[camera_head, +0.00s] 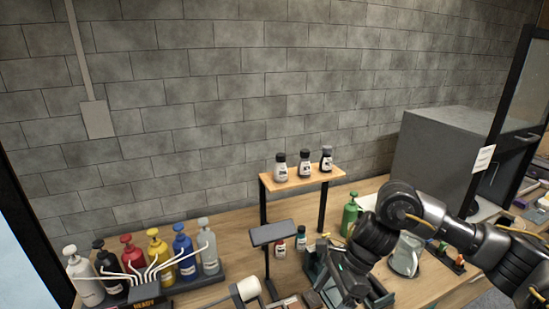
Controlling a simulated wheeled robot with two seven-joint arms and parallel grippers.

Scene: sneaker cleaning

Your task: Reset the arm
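My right arm comes in from the right edge, bends above the bench, and points down toward its front. My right gripper (342,277) is at the lower middle, low over dark items at the front of the wooden bench (232,228). Its fingertips are small and dark against the clutter, so I cannot tell whether they are open or hold anything. My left arm and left gripper are not in view.
Several coloured pump bottles (160,256) stand in a rack at the left. A small shelf (301,178) holds three bottles. A dark stand (271,233), green bottle (350,215) and clear jug (405,257) are near my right arm. A grey box (437,150) stands behind.

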